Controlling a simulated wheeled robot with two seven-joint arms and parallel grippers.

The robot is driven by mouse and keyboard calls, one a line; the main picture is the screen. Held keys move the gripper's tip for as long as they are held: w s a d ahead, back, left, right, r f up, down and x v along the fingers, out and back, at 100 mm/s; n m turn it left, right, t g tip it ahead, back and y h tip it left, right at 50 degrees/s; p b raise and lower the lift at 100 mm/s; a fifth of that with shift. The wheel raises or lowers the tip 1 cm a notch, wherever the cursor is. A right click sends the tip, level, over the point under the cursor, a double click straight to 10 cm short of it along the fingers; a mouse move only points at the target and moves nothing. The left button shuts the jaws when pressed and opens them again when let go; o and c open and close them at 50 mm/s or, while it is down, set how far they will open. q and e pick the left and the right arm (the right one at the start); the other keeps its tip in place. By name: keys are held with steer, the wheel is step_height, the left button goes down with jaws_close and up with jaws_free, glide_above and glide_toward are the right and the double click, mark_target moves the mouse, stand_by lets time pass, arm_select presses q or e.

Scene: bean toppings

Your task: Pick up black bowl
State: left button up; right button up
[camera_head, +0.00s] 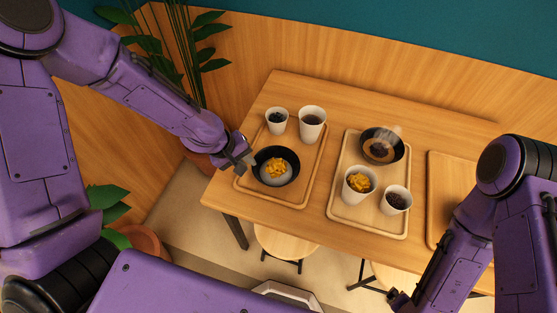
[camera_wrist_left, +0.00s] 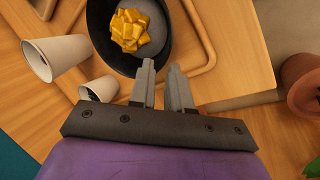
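A black bowl (camera_head: 291,158) with yellow pieces on a pale filling stands on the left wooden tray (camera_head: 303,198). The bowl also shows at the top of the left wrist view (camera_wrist_left: 103,45). My left gripper (camera_head: 249,160) is at the bowl's left rim, with its fingers apart. In the left wrist view, one fingertip of the gripper (camera_wrist_left: 161,64) overlaps the bowl's edge and the other is just outside it. I cannot tell whether they touch it. A second black bowl (camera_head: 368,135) with brown contents is on the middle tray. My right gripper (camera_head: 399,299) is low at the right, its fingers unclear.
Two white cups, one small (camera_head: 277,121) and one larger (camera_head: 312,124), stand behind the bowl on the left tray. The middle tray (camera_head: 347,209) also holds a cup of yellow pieces (camera_head: 358,184) and a cup of dark ones (camera_head: 396,200). A third tray (camera_head: 446,177) looks bare.

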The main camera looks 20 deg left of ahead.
mark_target(258, 175)
arm_select(q)
steer(key=x, duration=0.3)
steer(key=s+x, duration=0.1)
steer(key=x, duration=0.4)
steer(key=shift+d+f, duration=0.15)
steer(key=shift+f, duration=0.4)
steer(key=shift+w+d+f, duration=0.1)
steer(key=shift+d+f, duration=0.1)
steer(key=shift+f, duration=0.05)
jaws_close()
